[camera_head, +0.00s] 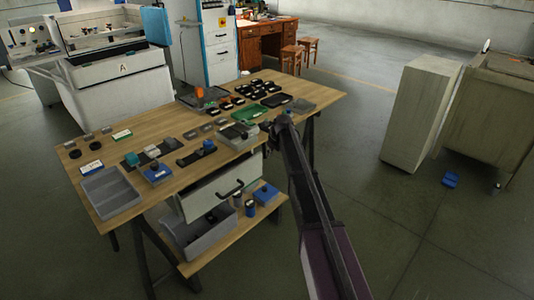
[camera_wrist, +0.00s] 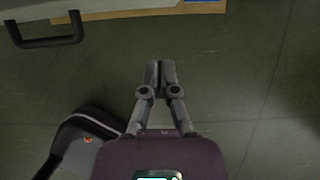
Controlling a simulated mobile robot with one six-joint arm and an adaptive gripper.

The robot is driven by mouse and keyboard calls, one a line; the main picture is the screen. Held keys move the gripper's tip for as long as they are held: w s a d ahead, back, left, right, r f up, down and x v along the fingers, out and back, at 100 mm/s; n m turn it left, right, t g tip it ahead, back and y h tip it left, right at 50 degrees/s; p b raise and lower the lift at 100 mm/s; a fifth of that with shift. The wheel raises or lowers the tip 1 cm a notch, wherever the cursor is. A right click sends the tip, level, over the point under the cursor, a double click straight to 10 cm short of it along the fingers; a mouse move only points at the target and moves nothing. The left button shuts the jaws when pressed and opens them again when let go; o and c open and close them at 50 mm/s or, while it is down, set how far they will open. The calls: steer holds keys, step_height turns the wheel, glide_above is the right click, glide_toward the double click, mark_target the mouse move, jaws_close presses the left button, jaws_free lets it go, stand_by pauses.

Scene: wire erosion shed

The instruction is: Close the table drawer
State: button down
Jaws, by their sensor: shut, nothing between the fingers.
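The table drawer (camera_head: 212,196) has a pale grey front and hangs under the front edge of the wooden worktable (camera_head: 165,188). Its black bar handle (camera_head: 231,188) faces the floor space in front. I cannot tell how far the drawer stands out. In the wrist view the handle (camera_wrist: 45,40) is at the top left, with a strip of the drawer front (camera_wrist: 95,9) above it. My gripper (camera_wrist: 160,68) is shut and empty over the floor, right of the handle and apart from it. In the head view my gripper (camera_head: 270,127) is near the table's front edge, partly hidden by my arm.
The tabletop holds trays, small black parts and a green tray (camera_head: 246,112). A lower shelf (camera_head: 228,234) carries a grey bin (camera_head: 200,240) and a blue box (camera_head: 266,194). A pale cabinet (camera_head: 420,110) and a blue item (camera_head: 451,179) stand right. Floor between is clear.

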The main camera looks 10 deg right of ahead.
steer(key=shift+p+v, duration=2.4)
steer(key=shift+v, duration=0.6)
steer(key=shift+f, duration=0.1)
steer(key=t+y+b, duration=0.8)
steer(key=t+b, duration=0.1)
steer(key=b, duration=1.6)
glide_toward(236, 169)
steer(key=s+d+f, duration=0.1)
steer(key=s+d, duration=0.2)
steer(key=s, duration=0.1)
steer(key=b, duration=0.1)
steer(key=s+t+b, duration=0.1)
steer(key=b, duration=0.1)
steer(key=shift+s+d+f+t+y, duration=0.1)
steer(key=shift+d+f+t+y, duration=0.2)
steer(key=shift+d, duration=0.05)
steer(key=x, duration=1.4)
